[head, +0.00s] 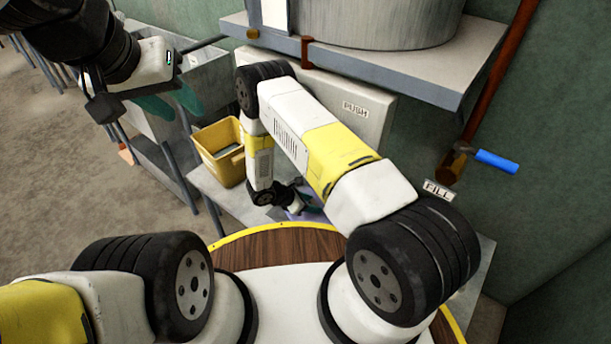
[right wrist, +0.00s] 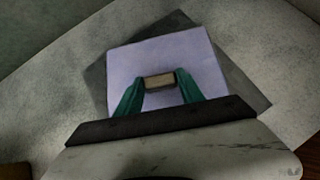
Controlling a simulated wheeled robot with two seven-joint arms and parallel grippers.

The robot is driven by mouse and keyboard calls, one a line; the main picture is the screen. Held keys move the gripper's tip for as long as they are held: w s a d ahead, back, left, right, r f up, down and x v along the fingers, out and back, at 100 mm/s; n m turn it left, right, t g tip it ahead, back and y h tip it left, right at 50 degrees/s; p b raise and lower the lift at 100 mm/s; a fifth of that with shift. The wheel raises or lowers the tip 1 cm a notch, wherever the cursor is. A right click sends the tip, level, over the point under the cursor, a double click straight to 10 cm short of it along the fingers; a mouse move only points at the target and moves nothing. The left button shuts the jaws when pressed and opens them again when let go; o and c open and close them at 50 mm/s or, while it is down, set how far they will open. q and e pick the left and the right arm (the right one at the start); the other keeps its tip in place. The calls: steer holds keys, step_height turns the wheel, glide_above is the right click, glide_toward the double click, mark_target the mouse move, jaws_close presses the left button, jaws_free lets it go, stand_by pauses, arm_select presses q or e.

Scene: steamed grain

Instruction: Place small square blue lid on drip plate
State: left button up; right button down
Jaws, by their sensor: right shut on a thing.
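The small square lid (right wrist: 205,62) is pale lavender-blue with a tan block handle (right wrist: 159,81). My right gripper (right wrist: 160,84) is shut on this handle, one green finger on each side. A dark grey square plate (right wrist: 248,88), which looks like the drip plate, lies under the lid, turned at an angle to it, and shows at its sides. I cannot tell whether lid and plate touch. In the head view a bit of the lid (head: 312,214) shows under my right gripper (head: 303,206), mostly hidden by my arm. My left gripper (head: 178,112) is open and empty at upper left.
A grey counter (head: 228,196) holds a yellow bin (head: 219,150) left of my right arm. A grey sink (head: 200,72) stands behind the bin. A shelf (head: 430,72) bearing a large metal drum (head: 365,18) overhangs the counter. A brown pipe with blue handle (head: 496,161) is at right.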

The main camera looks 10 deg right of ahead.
steer(key=shift+f, duration=0.1)
steer(key=c, duration=0.7)
jaws_free()
steer(key=v, duration=1.2)
